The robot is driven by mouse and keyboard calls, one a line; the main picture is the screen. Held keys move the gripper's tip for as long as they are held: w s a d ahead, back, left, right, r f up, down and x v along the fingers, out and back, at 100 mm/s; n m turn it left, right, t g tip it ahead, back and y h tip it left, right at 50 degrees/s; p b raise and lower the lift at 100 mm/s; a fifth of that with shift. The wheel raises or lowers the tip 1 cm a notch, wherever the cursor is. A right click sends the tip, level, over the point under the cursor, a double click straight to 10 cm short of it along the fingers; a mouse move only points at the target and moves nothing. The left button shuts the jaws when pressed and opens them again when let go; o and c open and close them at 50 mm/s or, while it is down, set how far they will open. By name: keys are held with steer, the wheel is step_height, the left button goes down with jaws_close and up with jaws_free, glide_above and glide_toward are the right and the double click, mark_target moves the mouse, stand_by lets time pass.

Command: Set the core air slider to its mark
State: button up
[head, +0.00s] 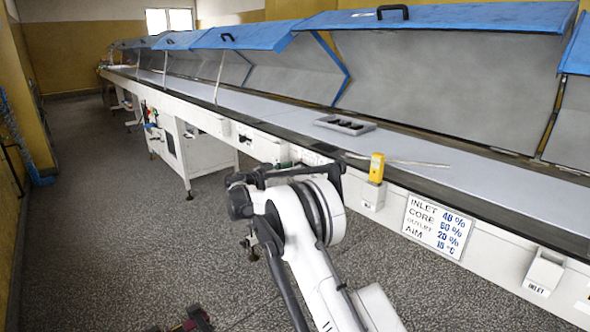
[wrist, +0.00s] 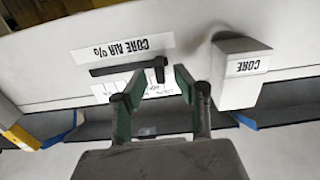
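The core air slider's dark knob (wrist: 160,69) stands near the right end of a black slot (wrist: 115,70) in the wrist view. The "CORE AIR %" label (wrist: 122,47) above it reads upside down. A white scale strip (wrist: 108,90) lies below the slot, partly hidden by my fingers, and its marks are not readable. My gripper (wrist: 160,76) is open, with green-padded fingers apart on either side of the knob. I cannot tell whether they touch it. In the head view my arm hides the slider. A sign (head: 437,227) lists inlet, core and outlet percentages; core looks like 60 %.
A white box marked CORE (wrist: 240,75) juts out just right of the gripper in the wrist view. A yellow handheld device (head: 376,167) sits on the machine's front. A grey tray (head: 345,125) rests on the belt. Blue-edged hoods (head: 440,17) stand open. The floor at left is mostly free.

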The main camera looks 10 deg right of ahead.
steer(key=shift+x, duration=0.85)
jaws_close()
